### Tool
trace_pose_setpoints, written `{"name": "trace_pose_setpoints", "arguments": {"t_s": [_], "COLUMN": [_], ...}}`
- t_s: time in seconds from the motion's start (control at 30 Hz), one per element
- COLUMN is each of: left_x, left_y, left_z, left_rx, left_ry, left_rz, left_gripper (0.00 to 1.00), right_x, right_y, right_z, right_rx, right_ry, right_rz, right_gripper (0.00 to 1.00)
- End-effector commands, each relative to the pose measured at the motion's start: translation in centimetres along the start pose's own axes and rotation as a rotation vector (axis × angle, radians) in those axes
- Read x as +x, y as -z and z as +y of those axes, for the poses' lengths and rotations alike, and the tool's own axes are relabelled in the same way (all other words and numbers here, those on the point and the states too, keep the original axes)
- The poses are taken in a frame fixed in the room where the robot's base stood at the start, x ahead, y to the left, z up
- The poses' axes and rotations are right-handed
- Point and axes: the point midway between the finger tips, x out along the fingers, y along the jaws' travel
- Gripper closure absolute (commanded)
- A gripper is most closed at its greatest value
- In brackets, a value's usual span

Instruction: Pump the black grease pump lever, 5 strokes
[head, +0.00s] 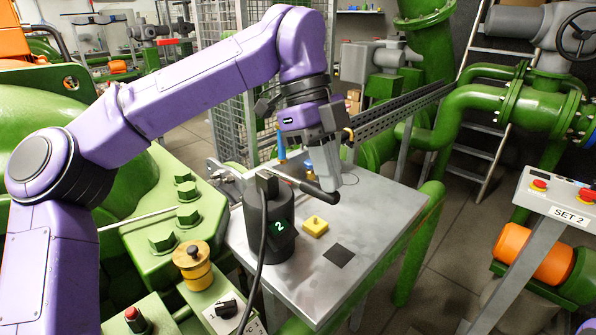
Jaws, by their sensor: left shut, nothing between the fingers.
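The black grease pump (281,232) is a cylinder standing on the metal-topped table, with a lit green "2" on its side. Its lever (312,190) points right from the top of the pump and slopes slightly down to a thick black grip. My left gripper (328,184) comes down from above, its grey fingers shut with nothing between them. The fingertips are at the outer end of the lever grip in the picture; I cannot tell whether they touch it or are just behind it. My right gripper is not in view.
A yellow block (315,226) and a dark square plate (339,255) are on the metal tabletop (385,215). A black cable hangs from the pump. Green machinery with large bolts (162,241) is on the left. A "SET 2" panel (560,196) stands on the right.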

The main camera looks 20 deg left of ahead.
Motion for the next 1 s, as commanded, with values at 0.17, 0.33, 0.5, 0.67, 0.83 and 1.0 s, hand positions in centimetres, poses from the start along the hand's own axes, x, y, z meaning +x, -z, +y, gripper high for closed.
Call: {"name": "trace_pose_setpoints", "arguments": {"t_s": [0.17,0.33,0.5,0.67,0.83,1.0], "left_x": [1.1,1.8,2.5,3.2,3.9,3.6], "left_y": [-0.4,-0.6,-0.9,-1.1,-1.3,-1.1], "left_z": [0.0,0.0,0.0,0.0,0.0,0.0], "left_rx": [-0.001,-0.001,-0.001,-0.001,-0.001,0.0], "left_ry": [0.0,0.0,0.0,0.0,-0.001,-0.001], "left_rz": [-0.001,-0.001,-0.001,-0.001,-0.001,-0.001], "left_gripper": [1.0,1.0,1.0,1.0,1.0,1.0], "right_x": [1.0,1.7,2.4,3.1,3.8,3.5], "right_y": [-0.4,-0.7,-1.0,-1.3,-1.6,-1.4], "right_z": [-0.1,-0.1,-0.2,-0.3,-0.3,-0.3], "right_rx": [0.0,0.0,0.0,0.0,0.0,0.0], "right_ry": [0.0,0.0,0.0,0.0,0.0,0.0], "right_rz": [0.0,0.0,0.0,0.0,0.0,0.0], "right_gripper": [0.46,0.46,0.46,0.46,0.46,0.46]}}
